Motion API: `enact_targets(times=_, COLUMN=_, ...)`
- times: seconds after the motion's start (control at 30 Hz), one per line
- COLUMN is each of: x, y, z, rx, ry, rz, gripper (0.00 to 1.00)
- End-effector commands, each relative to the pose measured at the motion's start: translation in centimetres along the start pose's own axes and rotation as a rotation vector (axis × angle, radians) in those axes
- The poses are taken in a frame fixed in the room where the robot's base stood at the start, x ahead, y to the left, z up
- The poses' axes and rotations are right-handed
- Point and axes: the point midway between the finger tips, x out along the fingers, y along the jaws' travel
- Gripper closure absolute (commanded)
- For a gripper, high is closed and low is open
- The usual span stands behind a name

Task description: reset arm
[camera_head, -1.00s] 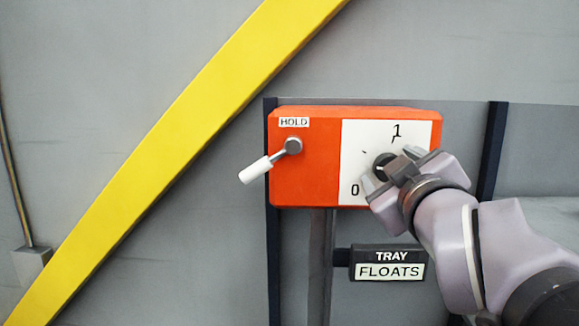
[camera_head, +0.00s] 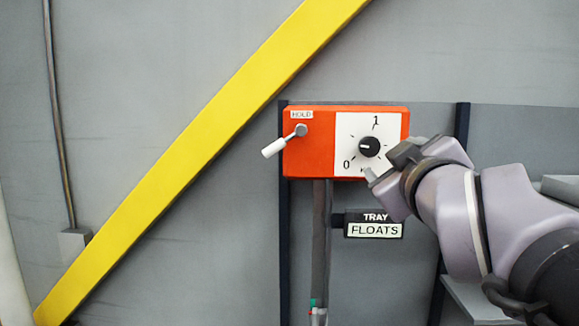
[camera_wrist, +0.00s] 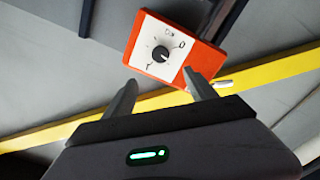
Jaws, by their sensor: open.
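My gripper (camera_head: 391,157) is open and empty, to the right of and in front of the orange control box (camera_head: 308,157). The box carries a white dial plate marked 0 and 1 with a black knob (camera_head: 370,147). The knob's white mark points left. A white-handled lever (camera_head: 282,144) under a HOLD label hangs down to the left on the box. In the wrist view, the two fingers (camera_wrist: 162,92) stand apart, and the knob (camera_wrist: 161,54) shows beyond them, clear of both. The lever's white handle (camera_wrist: 222,84) is partly visible past the right finger.
A sign reading TRAY FLOATS (camera_head: 374,224) sits below the box. A yellow diagonal beam (camera_head: 200,150) crosses the grey wall at left. Dark vertical posts (camera_head: 284,220) flank the box, and a grey ledge (camera_head: 468,300) is at lower right. The wall between is open.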

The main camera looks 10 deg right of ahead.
Motion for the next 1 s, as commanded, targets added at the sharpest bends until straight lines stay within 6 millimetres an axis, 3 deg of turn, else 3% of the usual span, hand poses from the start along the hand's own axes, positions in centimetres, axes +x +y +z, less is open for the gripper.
enact_targets(times=0.33, x=0.0, y=-0.1, z=0.1, rx=0.003, ry=-0.002, rz=-0.001, gripper=0.35)
enact_targets(times=0.43, x=-0.6, y=-2.6, z=3.1, rx=0.062, ry=-0.049, rz=-0.031, gripper=0.35)
enact_targets(times=0.57, x=-3.3, y=-11.1, z=12.7, rx=0.27, ry=-0.227, rz=-0.137, gripper=0.35)
enact_targets(times=0.6, x=-4.5, y=-14.1, z=15.8, rx=0.343, ry=-0.295, rz=-0.173, gripper=0.35)
enact_targets(times=0.8, x=-12.6, y=-28.6, z=29.5, rx=0.675, ry=-0.653, rz=-0.341, gripper=0.35)
enact_targets(times=0.9, x=-17.0, y=-34.7, z=34.5, rx=0.807, ry=-0.824, rz=-0.406, gripper=0.35)
enact_targets(times=1.0, x=-20.6, y=-38.7, z=37.6, rx=0.896, ry=-0.957, rz=-0.45, gripper=0.35)
